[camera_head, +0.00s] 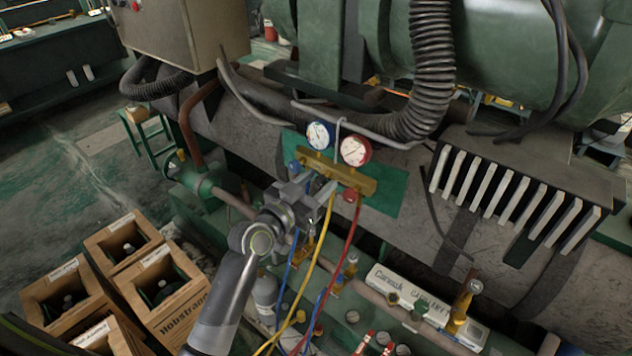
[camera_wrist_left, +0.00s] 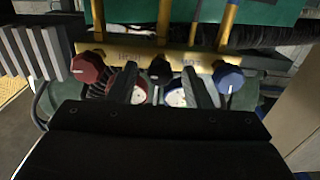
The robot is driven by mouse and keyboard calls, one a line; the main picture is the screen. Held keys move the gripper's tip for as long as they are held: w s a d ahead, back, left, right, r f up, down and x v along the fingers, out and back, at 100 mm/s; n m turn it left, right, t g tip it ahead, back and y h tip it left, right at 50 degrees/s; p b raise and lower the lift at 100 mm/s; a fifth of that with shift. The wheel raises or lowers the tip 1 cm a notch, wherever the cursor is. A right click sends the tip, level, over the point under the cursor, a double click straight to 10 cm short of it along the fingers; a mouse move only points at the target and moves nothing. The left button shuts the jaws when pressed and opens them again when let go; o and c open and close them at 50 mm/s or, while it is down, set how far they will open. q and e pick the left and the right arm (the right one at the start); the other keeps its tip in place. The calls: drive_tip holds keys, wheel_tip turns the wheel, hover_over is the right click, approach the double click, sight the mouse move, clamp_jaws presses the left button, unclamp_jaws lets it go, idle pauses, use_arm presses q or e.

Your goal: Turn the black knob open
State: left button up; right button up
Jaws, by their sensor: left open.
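The brass manifold (camera_head: 350,178) with a blue gauge (camera_head: 320,135) and a red gauge (camera_head: 355,151) hangs on the green machine. In the left wrist view the black knob (camera_wrist_left: 159,68) sits at the middle of the manifold (camera_wrist_left: 195,60), between a red knob (camera_wrist_left: 88,66) and a blue knob (camera_wrist_left: 229,78). My left gripper (camera_head: 312,190) is in front of the manifold and hides the black knob in the head view. In the wrist view, the fingers of my left gripper (camera_wrist_left: 163,88) are apart, one on each side of the black knob; contact cannot be told.
Yellow (camera_head: 326,240), red (camera_head: 350,250) and blue hoses hang below the manifold. Bottles and fittings stand below, beside a white labelled box (camera_head: 400,290). Wooden crates (camera_head: 130,240) stand at lower left. A thick black corrugated hose (camera_head: 432,70) runs above right.

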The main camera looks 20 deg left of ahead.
use_arm(q)
drive_tip(key=shift+c, duration=0.2)
clamp_jaws()
